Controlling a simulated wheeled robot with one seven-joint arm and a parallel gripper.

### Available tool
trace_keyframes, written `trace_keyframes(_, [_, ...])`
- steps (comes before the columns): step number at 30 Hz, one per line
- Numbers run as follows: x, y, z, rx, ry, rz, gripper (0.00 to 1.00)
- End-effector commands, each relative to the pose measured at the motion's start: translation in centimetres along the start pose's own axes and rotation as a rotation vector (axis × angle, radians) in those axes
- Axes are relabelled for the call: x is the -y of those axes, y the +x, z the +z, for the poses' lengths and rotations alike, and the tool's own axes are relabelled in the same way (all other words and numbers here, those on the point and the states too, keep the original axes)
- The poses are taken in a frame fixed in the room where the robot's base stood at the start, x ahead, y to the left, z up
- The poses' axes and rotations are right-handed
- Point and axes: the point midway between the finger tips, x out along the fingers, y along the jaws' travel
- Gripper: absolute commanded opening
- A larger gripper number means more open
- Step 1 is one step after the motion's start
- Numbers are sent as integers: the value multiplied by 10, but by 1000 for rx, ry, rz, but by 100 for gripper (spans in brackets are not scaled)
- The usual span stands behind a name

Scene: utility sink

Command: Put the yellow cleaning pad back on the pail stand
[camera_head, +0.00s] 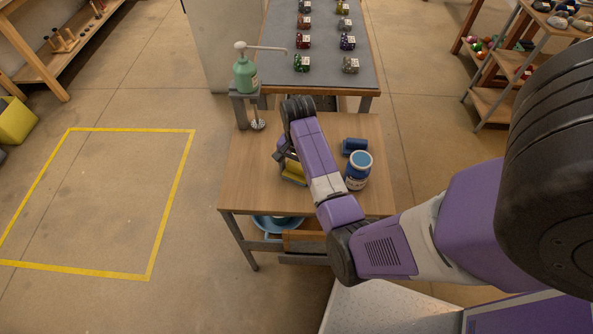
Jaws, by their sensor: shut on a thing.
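The yellow cleaning pad (293,172) shows beside my forearm, over the left-middle part of the small wooden table (248,172). My gripper (284,160) points down at the pad and is shut on it; the fingers are mostly hidden by my arm. I cannot tell whether the pad touches the tabletop. No pail stand can be made out for certain; a blue basin (277,223) shows partly under the table, on its lower level.
A blue-and-white jar (358,170) and a dark blue cylinder (354,146) are right of my arm. Floor at left is clear.

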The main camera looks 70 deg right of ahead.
Motion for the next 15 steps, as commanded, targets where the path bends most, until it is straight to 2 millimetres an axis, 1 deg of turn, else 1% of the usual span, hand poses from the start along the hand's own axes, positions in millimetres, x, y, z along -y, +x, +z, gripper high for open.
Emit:
trace_keyframes(2, [-1, 2, 1, 3, -1, 1, 45])
trace_keyframes(3, [-1, 2, 1, 3, -2, 2, 87])
trace_keyframes(5, [-1, 2, 1, 3, -2, 2, 99])
trace_keyframes(6, [-1, 2, 1, 3, -2, 2, 100])
trace_keyframes(12, [0, 1, 1, 2, -1, 1, 100])
trace_keyframes(15, [0, -4, 0, 1, -1, 0, 100])
